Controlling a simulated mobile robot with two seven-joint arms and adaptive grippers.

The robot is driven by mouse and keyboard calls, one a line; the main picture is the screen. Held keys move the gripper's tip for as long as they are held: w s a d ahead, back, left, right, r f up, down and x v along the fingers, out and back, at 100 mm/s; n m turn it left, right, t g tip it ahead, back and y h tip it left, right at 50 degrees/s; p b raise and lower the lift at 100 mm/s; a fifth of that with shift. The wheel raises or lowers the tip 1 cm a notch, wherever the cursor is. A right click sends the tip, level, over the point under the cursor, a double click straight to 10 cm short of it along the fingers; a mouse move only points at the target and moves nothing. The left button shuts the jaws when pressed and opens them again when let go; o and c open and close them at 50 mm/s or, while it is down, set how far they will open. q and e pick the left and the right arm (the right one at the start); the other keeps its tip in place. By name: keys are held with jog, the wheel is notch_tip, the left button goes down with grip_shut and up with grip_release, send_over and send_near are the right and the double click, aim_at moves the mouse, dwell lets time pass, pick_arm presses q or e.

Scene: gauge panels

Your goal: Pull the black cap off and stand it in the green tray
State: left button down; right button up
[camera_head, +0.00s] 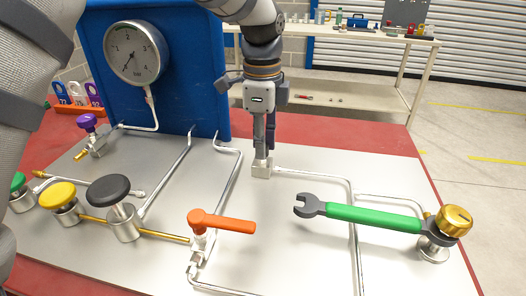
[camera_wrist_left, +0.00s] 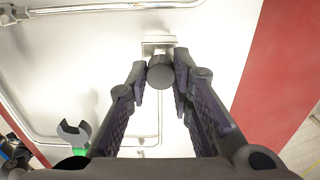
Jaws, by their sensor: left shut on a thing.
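My left gripper (camera_head: 265,135) points down at a small silver block fitting (camera_head: 262,168) on the grey panel. In the left wrist view, a dark round cap (camera_wrist_left: 160,72) lies between the fingertips of the left gripper (camera_wrist_left: 160,76), in front of the silver fitting (camera_wrist_left: 158,44). The gripper is shut on this black cap. In the head view the fingers largely hide the cap. Whether the cap still touches the fitting is hard to tell. I see no green tray in either view. My right gripper is not in view.
A green-handled wrench (camera_head: 370,217) and an orange lever valve (camera_head: 222,222) stand near the gripper. A black knob (camera_head: 108,190), a yellow knob (camera_head: 57,195) and a blue board with a gauge (camera_head: 135,53) are to the left. Thin pipes cross the panel.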

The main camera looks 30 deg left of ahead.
pick_arm(q)
jog(key=shift+r, duration=2.6)
